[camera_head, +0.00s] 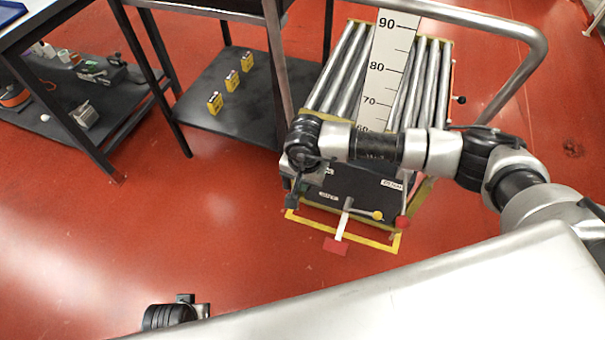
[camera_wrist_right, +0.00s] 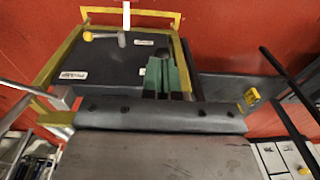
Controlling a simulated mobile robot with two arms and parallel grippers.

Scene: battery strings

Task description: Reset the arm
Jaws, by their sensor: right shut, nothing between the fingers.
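My right arm reaches in from the right in the head view, over the roller cart (camera_head: 345,190). Its gripper (camera_head: 291,201) points down near the cart's left front side. In the right wrist view the green fingers of this gripper (camera_wrist_right: 166,68) are together, with nothing between them. The dark front panel of the cart (camera_wrist_right: 115,62) lies beyond the fingers. At the bottom of the head view a small black end piece of my left arm (camera_head: 172,315) shows. Whether its jaws are open or shut cannot be made out.
Yellow batteries (camera_head: 215,103) stand in a row on a dark low shelf (camera_head: 190,90) left of the cart. A bent metal handrail (camera_head: 520,75) rises around the cart. A left shelf holds small items (camera_head: 85,115). Red floor (camera_head: 110,230) is clear at the lower left.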

